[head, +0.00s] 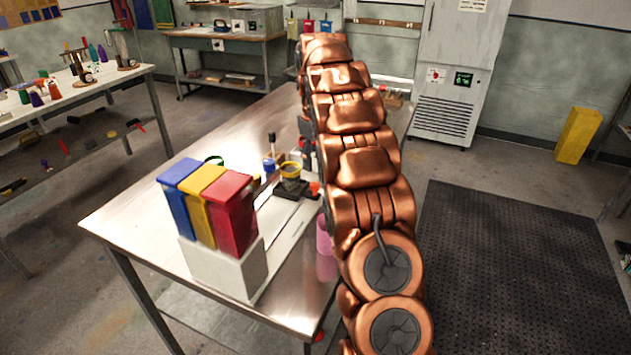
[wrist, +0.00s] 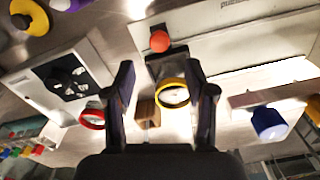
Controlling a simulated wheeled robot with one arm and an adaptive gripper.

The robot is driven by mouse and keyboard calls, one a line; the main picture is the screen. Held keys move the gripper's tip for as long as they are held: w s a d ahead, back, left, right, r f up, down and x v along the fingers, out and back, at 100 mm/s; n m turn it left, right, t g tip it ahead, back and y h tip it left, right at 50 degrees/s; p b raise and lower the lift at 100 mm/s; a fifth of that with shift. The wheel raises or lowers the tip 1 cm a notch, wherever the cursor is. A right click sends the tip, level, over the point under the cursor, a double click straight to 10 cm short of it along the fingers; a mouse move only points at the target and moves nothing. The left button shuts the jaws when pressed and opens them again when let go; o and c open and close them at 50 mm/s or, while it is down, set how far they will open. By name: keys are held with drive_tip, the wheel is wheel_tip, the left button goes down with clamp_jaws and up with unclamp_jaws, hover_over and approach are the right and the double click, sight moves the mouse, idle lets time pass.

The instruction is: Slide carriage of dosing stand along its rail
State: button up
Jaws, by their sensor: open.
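In the head view, what looks like the dosing stand is a pale rail (head: 283,232) on the metal table, with a black carriage (head: 290,188) carrying an orange knob (head: 315,188). A yellow ring (head: 291,168) is beside the carriage. In the wrist view, the orange knob (wrist: 159,41), black carriage (wrist: 165,66) and yellow ring (wrist: 173,93) show beyond and between my fingers. My gripper (wrist: 153,68) is open, with nothing visibly held. I cannot tell whether a finger touches the carriage. My arm hides the gripper in the head view.
A white holder (head: 222,268) with blue, yellow and red bins stands at the table's near left. A pink cup (head: 325,250) is right of the rail. The wrist view shows a red-rimmed ring (wrist: 92,118), a wooden block (wrist: 148,112) and a blue-capped item (wrist: 269,122) nearby.

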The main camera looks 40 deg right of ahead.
sight(315, 184)
drive_tip(key=shift+f+p, duration=1.1)
drive_tip(key=shift+f, duration=2.8)
clamp_jaws()
